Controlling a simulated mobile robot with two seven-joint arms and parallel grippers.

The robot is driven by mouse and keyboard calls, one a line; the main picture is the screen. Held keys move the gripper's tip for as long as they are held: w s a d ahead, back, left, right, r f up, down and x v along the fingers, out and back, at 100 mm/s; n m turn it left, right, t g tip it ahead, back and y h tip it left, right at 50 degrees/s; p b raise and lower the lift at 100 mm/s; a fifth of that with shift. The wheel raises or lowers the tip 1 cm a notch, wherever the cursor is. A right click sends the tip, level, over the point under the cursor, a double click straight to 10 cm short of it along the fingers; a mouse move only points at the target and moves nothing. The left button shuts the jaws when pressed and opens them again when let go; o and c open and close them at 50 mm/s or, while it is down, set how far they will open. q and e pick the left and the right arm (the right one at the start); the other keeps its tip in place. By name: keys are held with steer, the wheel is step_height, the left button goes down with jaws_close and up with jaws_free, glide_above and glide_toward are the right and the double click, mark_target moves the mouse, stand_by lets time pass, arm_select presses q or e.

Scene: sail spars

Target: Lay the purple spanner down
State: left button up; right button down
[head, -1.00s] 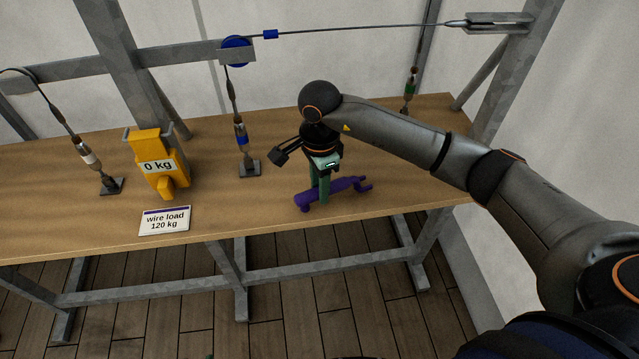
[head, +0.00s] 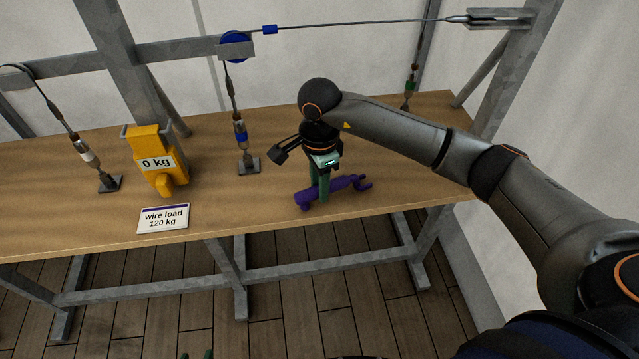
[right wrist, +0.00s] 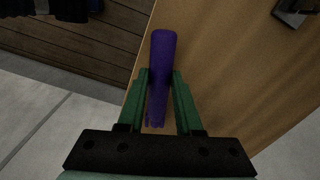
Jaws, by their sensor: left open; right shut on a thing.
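The purple spanner (head: 345,184) lies level at the wooden bench top (head: 80,220), close to its front edge. I cannot tell for sure whether it rests fully on the wood. My right gripper (head: 319,195) points down with its green fingers shut on the spanner's handle. In the right wrist view the spanner (right wrist: 163,48) sits between the two fingers (right wrist: 161,76), with one rounded end sticking out beyond them.
A yellow load gauge (head: 158,170) reading 0 kg and a "wire load 120 kg" card (head: 164,218) stand to the left. A turnbuckle with a blue band (head: 240,132) rises behind the spanner. The bench right of the spanner is clear.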

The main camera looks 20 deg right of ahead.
steer(key=shift+f+b, duration=0.45)
stand_by(0.9)
steer(key=shift+c, duration=0.9)
jaws_free()
steer(key=shift+r, duration=0.15)
steer(key=shift+r+p, duration=0.85)
steer(key=shift+r, duration=0.55)
steer(key=shift+r+p, duration=1.9)
steer(key=shift+r, duration=1.1)
